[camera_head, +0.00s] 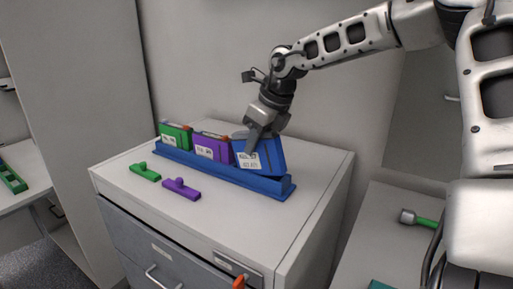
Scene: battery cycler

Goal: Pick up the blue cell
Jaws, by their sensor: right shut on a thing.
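The blue cell (270,154) is a flat blue block with a white label, at the right end of the blue rack (205,170) on top of the cabinet. It is tilted, with its lower part at or in the rack; I cannot tell whether it still touches the rack. My right gripper (253,144) comes down from above and is shut on the blue cell's upper edge. Its fingertips are partly hard to make out. My left gripper is not in view.
A green cell (174,138) and a purple cell (209,148) stand in the rack to the left. A green piece (144,172) and a purple piece (181,189) lie in front. A green-handled tool (421,219) lies on the right surface. The wall is close behind.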

